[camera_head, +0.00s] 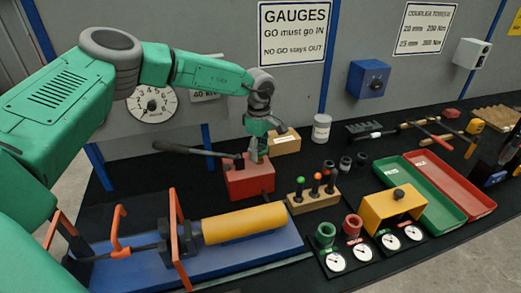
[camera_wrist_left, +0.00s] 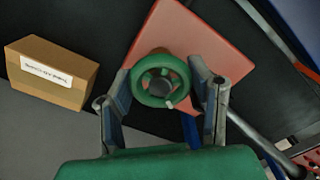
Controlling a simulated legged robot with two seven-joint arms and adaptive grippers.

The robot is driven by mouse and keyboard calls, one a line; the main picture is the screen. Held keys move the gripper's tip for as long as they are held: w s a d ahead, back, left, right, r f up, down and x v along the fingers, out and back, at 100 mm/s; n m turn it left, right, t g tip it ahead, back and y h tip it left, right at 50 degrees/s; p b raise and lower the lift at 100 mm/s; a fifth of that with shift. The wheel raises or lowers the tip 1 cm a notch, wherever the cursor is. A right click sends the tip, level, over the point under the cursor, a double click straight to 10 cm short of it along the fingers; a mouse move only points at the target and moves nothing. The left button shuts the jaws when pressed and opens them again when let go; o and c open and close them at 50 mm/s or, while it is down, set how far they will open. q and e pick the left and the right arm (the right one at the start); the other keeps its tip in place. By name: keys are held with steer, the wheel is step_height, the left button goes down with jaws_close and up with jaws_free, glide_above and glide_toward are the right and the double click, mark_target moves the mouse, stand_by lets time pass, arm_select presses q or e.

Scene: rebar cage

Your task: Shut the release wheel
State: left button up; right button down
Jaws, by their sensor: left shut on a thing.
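The release wheel (camera_wrist_left: 160,80) is a small green ring with spokes and a dark hub. It sits on the red block (camera_head: 249,182), which also shows in the left wrist view (camera_wrist_left: 215,52). My left gripper (camera_head: 258,152) reaches down over the block from above. In the left wrist view my left gripper (camera_wrist_left: 161,84) has one finger on each side of the wheel, shut on its rim. In the head view the fingers hide most of the wheel. I do not make out my right gripper.
A dark lever (camera_head: 192,150) sticks out left of the block. A cardboard box (camera_head: 287,143) stands behind it. A wooden stand (camera_head: 313,199) with coloured knobs is close on the right. A yellow cylinder (camera_head: 243,223) on a blue base (camera_head: 260,248) lies in front.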

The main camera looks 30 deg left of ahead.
mark_target(259, 147)
arm_select(q)
steer(key=m, duration=0.6)
steer(key=shift+a, duration=0.15)
steer(key=m, duration=0.4)
steer(key=shift+r+m, duration=0.1)
steer(key=shift+m, duration=0.4)
steer(key=shift+w+r, duration=0.1)
steer(key=shift+w, duration=0.05)
steer(key=o, duration=1.2)
steer(key=shift+w+a+f, duration=0.1)
steer(key=shift+f, duration=0.15)
step_height(259, 147, up, 10)
steer(key=shift+r, duration=0.2)
steer(key=shift+a+r, duration=0.15)
steer(key=shift+r, duration=0.55)
